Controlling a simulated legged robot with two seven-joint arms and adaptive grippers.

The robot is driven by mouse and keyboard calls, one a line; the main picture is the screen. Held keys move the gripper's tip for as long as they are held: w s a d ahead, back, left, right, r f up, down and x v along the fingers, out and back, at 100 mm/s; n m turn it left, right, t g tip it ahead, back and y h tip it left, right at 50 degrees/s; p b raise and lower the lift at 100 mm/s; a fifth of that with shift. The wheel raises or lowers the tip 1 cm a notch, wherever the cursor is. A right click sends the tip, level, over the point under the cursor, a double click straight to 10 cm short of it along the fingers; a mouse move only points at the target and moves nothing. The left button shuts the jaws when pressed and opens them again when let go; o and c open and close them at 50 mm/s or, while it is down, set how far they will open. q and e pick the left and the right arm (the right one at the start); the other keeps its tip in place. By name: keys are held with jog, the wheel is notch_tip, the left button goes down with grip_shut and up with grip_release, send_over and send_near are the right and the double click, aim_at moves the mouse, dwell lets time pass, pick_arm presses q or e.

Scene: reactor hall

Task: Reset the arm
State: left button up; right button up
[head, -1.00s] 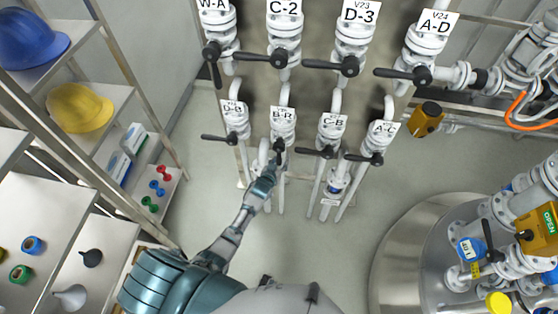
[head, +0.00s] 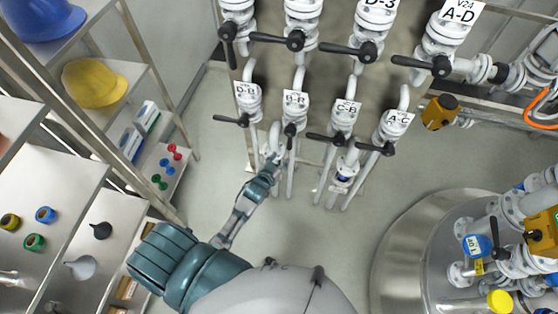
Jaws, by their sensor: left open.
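My left arm reaches up from the bottom of the head view. Its gripper (head: 274,158) is open, small in the picture, just below and left of the black handle (head: 290,130) of the valve labelled B-R (head: 295,99). A small gap seems to lie between them, and the fingers show no object in them. The B-R handle points down along its pipe. The handles of D-B (head: 233,121), C-B (head: 325,138) and A-C (head: 376,147) stick out sideways to the left. My right gripper is not in view.
An upper row of valves, including A-D (head: 440,40), hangs above. Shelves at left hold a blue helmet (head: 42,18), a yellow helmet (head: 93,83) and a funnel (head: 80,267). A round steel vessel (head: 407,259) stands at right. Grey floor between is clear.

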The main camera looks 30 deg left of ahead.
pick_arm(q)
jog(key=shift+s+r, duration=0.1)
jog(key=shift+s, duration=0.15)
dwell(0.3)
